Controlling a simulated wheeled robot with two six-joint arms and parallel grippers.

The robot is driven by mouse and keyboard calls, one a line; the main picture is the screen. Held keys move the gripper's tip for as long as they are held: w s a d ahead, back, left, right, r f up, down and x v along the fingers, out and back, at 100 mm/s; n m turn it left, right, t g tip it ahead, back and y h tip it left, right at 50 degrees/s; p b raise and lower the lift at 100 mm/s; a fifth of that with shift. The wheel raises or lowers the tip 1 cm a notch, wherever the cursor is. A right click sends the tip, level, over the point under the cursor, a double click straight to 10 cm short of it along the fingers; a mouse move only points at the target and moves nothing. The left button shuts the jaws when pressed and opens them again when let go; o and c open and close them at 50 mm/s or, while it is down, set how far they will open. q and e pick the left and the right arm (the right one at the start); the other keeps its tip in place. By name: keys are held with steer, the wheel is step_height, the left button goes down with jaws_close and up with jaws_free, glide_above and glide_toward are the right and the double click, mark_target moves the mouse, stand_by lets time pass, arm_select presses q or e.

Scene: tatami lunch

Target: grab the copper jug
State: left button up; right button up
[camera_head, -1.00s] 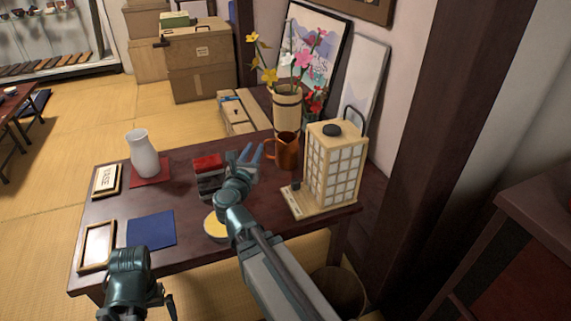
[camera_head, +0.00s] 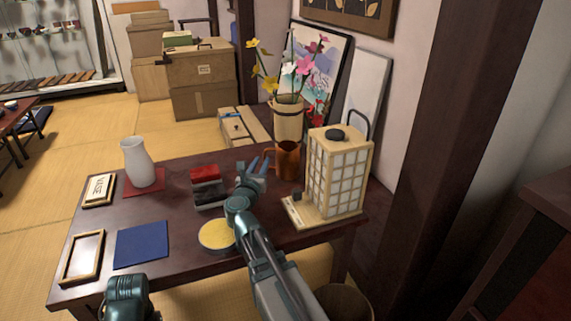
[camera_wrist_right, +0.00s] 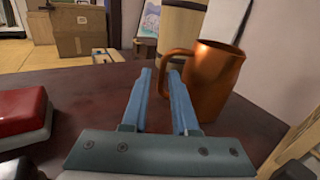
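The copper jug (camera_head: 289,162) stands upright at the back of the dark table, its handle on the left side. It also shows at the right in the right wrist view (camera_wrist_right: 215,82). My right gripper (camera_head: 256,164) is just left of the jug, beside the handle. In the right wrist view its blue fingers (camera_wrist_right: 160,74) are apart with a visible gap. The handle's outer edge appears between or just beyond the fingertips; I cannot tell if they touch. Of my left arm only the wrist shows at the bottom left; its fingers are out of frame.
A lantern (camera_head: 338,172) stands close to the right of the jug. A flower vase (camera_head: 288,118) is behind it. A red and black box (camera_head: 207,187) and a round yellow-topped tin (camera_head: 216,235) are near my right arm. A white vase (camera_head: 138,162) stands farther left.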

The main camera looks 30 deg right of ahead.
steer(key=shift+x, duration=0.9)
steer(key=x, duration=0.5)
steer(key=shift+d+r, duration=0.1)
steer(key=shift+d, duration=0.1)
jaws_close()
stand_by(0.7)
